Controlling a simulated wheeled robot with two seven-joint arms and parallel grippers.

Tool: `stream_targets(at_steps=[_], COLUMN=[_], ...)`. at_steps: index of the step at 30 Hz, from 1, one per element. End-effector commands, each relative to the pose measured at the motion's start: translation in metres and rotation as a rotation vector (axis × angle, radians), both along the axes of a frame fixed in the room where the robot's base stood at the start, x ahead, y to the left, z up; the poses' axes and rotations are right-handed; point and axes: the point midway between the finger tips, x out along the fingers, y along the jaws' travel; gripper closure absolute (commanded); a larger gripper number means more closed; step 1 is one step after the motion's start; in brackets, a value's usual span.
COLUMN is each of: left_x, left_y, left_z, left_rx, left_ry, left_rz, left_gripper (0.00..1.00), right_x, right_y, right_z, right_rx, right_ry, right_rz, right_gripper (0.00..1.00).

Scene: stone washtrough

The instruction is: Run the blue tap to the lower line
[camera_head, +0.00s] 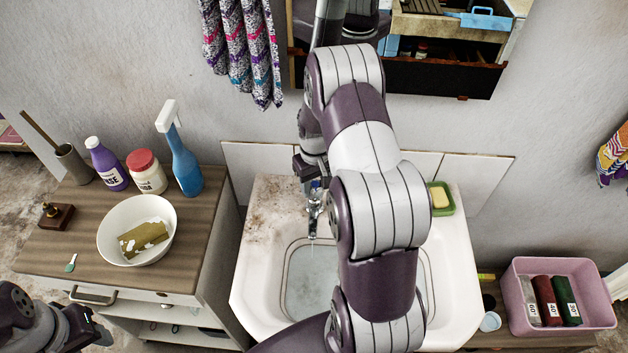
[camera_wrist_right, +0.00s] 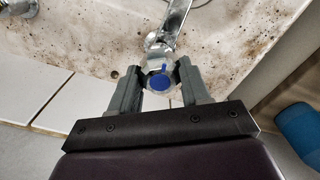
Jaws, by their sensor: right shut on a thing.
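The blue tap (camera_wrist_right: 160,82) is a chrome knob with a blue cap, on a chrome fitting above the basin. My right gripper (camera_wrist_right: 158,90) is shut on this knob, one dark finger on each side. In the head view the right gripper (camera_head: 312,178) is at the tap, partly hidden by my arm. The chrome spout (camera_head: 314,212) points down into the white washtrough (camera_head: 262,240); a faint pale streak below it may be water. The basin floor looks pale grey-blue. My arm hides much of the basin, and I cannot make out the lower line. My left arm shows at the lower left; its jaws are unclear.
A wooden cabinet (camera_head: 70,235) on the left holds a white bowl (camera_head: 108,240), a blue spray bottle (camera_head: 184,165) and other bottles. A green soap dish (camera_head: 444,208) sits on the trough's right rim. A pink crate (camera_head: 520,310) stands at the right. A mirror (camera_head: 440,75) hangs above.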

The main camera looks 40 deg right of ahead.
Motion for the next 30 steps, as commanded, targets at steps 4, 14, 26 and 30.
stream_targets(at_steps=[4,14,26,30], left_x=[0.0000,0.0000,0.0000,0.0000], left_y=[0.0000,0.0000,0.0000,0.0000], left_z=[0.0023,0.0035,0.0035,0.0035], left_rx=[0.000,0.000,0.000,0.000], left_ry=[0.000,0.000,0.000,0.000], left_rz=[0.000,0.000,0.000,0.000], left_gripper=[0.54,0.54,0.54,0.54], right_x=[0.0028,0.0036,0.0041,0.0032], right_y=[-0.0014,-0.0019,-0.0022,-0.0017], right_z=[0.0028,0.0028,0.0033,0.0027], right_rx=[-0.005,-0.005,-0.006,-0.004], right_ry=[-0.009,-0.011,-0.014,-0.011], right_rz=[-0.077,-0.165,-0.172,-0.172], right_gripper=[0.84,0.84,0.84,0.28])
